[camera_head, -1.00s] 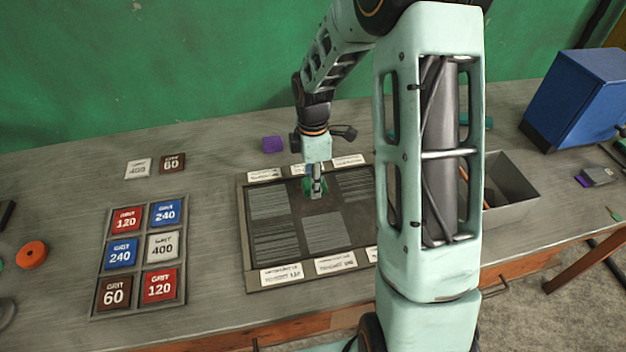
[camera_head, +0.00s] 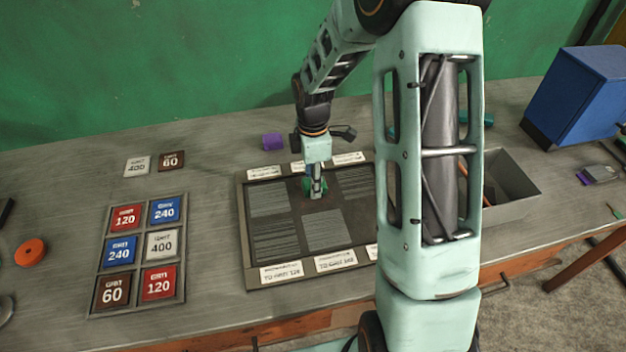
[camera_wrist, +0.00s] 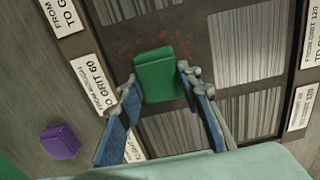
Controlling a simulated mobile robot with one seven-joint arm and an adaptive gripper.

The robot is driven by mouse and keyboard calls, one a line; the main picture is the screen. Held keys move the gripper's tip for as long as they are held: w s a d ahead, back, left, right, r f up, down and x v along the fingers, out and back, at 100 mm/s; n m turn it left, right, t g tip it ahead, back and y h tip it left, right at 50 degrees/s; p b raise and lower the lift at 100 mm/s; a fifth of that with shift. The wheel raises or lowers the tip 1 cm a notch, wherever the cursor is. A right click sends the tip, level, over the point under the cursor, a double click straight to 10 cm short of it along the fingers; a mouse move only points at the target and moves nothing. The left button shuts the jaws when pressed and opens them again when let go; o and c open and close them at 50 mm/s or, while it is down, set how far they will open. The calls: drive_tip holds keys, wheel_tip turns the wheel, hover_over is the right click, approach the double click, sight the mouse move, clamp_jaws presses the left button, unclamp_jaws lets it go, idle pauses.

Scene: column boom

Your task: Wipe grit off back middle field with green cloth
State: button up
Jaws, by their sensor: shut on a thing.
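The green cloth (camera_wrist: 165,74) is a folded pad held between the fingers of my gripper (camera_wrist: 158,80) in the wrist view. In the head view the cloth (camera_head: 307,187) shows partly behind my gripper (camera_head: 316,188), low over the back middle field of the dark board (camera_head: 300,209). Reddish-brown grit specks (camera_wrist: 135,48) lie on the dark field beside the cloth. The cloth looks at or just above the surface; exact contact cannot be told. Whatever is under the cloth is hidden.
Grey striped panels (camera_head: 326,231) fill neighbouring fields, and white label cards (camera_head: 281,272) line the board. A purple block (camera_head: 273,142) stands behind it. A tray of grit tiles (camera_head: 140,255) is left; a grey bin (camera_head: 512,190) is right. My arm hides the board's right side.

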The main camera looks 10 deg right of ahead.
drive_tip(key=shift+f, duration=0.25)
drive_tip(key=shift+a, duration=0.2)
drive_tip(key=shift+a+r, duration=0.15)
drive_tip(key=shift+a, duration=0.65)
drive_tip(key=shift+d, duration=0.15)
drive_tip(key=shift+d, duration=1.8)
drive_tip(key=shift+a+f, duration=0.2)
drive_tip(key=shift+a, duration=1.8)
